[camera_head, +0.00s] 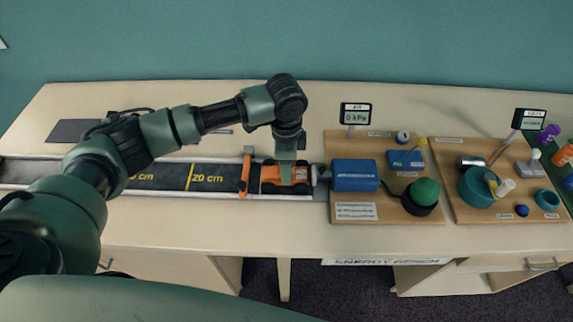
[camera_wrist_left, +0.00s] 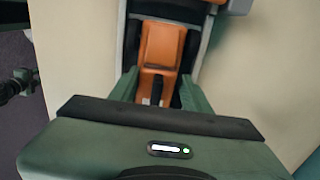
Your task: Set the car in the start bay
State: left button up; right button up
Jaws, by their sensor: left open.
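The orange car (camera_head: 270,178) sits at the right end of the dark track (camera_head: 215,178), between the orange gate (camera_head: 245,172) and the blue box. This stretch looks like the start bay, but no label for it is readable. My left gripper (camera_head: 287,165) points down over the car from above. In the left wrist view the open fingers (camera_wrist_left: 160,90) stand on either side of the rear of the car (camera_wrist_left: 162,45). I cannot tell whether they touch it. The gripper hides part of the car in the head view.
Right of the track is a wooden board with the blue box (camera_head: 354,175), a green dome (camera_head: 425,191) and a 0 kPa display (camera_head: 355,114). The table (camera_head: 230,225) in front is clear.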

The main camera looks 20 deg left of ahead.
pick_arm(q)
jog(key=shift+s+f, duration=0.45)
jog(key=shift+f, duration=0.05)
jog(key=shift+r, duration=0.3)
notch_tip(320, 180, up, 13)
jog(key=b, duration=0.2)
jog(key=shift+w, duration=0.25)
jog(key=shift+f, duration=0.1)
